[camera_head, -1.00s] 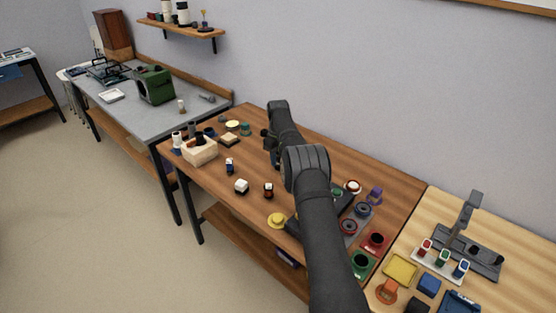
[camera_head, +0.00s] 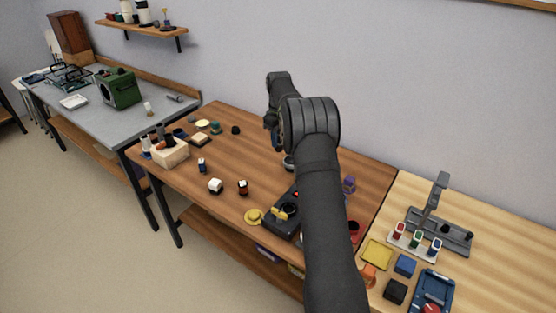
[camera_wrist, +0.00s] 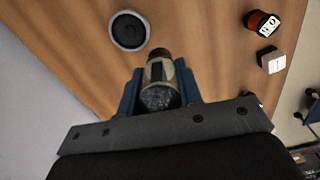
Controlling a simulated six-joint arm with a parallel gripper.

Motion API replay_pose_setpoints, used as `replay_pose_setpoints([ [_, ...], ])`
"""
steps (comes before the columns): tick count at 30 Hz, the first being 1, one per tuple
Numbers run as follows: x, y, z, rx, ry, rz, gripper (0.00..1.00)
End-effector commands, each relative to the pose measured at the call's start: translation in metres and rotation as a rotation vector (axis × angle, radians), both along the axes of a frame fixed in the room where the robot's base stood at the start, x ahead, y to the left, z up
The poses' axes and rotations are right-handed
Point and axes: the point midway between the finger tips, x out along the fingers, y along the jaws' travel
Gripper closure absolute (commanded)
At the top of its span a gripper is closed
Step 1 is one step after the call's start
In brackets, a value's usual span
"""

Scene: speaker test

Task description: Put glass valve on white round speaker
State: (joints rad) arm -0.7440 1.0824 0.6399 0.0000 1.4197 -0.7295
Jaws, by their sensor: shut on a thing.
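The glass valve (camera_wrist: 160,84) is held between the blue fingers of my gripper (camera_wrist: 158,92) in the wrist view. It shows a pale tubular body, a dark stripe and a brownish tip. A round speaker with a pale grey rim and dark cone (camera_wrist: 129,31) lies on the wooden table, ahead and left of the held valve and apart from it. In the head view my gripper (camera_head: 274,140) hangs over the table, its tips partly hidden by my arm. The speaker's edge (camera_head: 288,163) shows just left of my arm there.
On the wooden table (camera_head: 225,165), a dark-and-orange piece (camera_head: 242,187), a white cube (camera_head: 215,186) and a yellow round piece (camera_head: 254,216) stand left of my arm. A black device (camera_head: 284,219) sits close beside my arm. A small dark round thing (camera_head: 236,130) lies near the back.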

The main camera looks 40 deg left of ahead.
Motion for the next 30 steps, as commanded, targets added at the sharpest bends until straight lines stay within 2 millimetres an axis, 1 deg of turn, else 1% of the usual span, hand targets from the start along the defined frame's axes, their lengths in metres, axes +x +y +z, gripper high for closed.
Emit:
replay_pose_setpoints([
  [5,0.002,-0.031,0.015,0.001,-0.001,-0.023,0.91],
  [10,-0.004,-0.081,0.031,0.001,-0.001,-0.061,0.91],
  [14,-0.015,-0.124,0.041,0.000,0.000,-0.092,0.91],
  [18,-0.032,-0.169,0.050,0.001,-0.001,-0.125,0.91],
  [20,-0.041,-0.188,0.053,0.001,-0.001,-0.140,0.91],
  [21,-0.048,-0.201,0.054,0.001,-0.001,-0.150,0.91],
  [23,-0.059,-0.220,0.056,0.001,-0.001,-0.164,0.91],
  [27,-0.088,-0.263,0.058,0.001,-0.002,-0.197,0.91],
  [29,-0.102,-0.281,0.058,0.002,-0.002,-0.211,0.91],
  [30,-0.112,-0.293,0.057,0.001,-0.001,-0.220,0.91],
])
